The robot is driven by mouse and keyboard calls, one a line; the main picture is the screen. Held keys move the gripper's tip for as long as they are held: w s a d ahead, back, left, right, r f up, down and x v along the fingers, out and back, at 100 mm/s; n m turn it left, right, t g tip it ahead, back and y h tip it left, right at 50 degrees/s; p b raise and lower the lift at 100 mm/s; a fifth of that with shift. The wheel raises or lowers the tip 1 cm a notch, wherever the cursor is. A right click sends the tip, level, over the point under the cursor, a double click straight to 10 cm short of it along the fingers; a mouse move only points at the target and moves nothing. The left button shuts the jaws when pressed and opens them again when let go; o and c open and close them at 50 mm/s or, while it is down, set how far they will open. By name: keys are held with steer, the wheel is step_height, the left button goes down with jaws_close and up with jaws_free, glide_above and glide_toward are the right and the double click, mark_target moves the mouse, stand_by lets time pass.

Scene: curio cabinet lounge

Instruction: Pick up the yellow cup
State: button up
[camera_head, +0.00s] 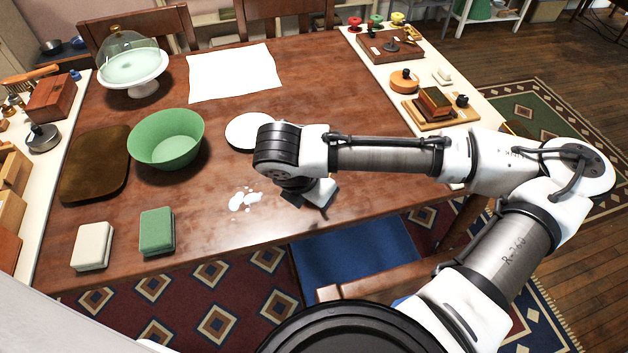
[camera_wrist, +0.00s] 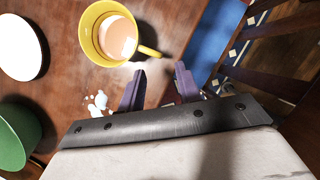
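The yellow cup (camera_wrist: 91,40) shows in the wrist view at the upper middle, seen from above on the wooden table (camera_head: 300,90). A pale pinkish surface shows inside it. Its handle (camera_wrist: 149,51) points toward the gap between my fingertips. My gripper (camera_wrist: 160,69) is open and empty, with its two purple fingers apart. The handle lies just beyond the fingertips, nearer the left one; I cannot tell whether they touch. In the head view the cup is hidden behind my arm, and my gripper is mostly hidden by my wrist.
White spill-like patches (camera_head: 244,200) lie beside my gripper. A white plate (camera_head: 247,130) and a green bowl (camera_head: 166,140) stand to the left. Green (camera_head: 157,231) and cream (camera_head: 92,246) sponges lie near the front edge. A blue-seated chair (camera_head: 355,250) is at the table edge.

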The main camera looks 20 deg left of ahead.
steer(key=p+x, duration=0.1)
steer(key=x, duration=0.7)
steer(key=shift+f, duration=0.15)
jaws_close()
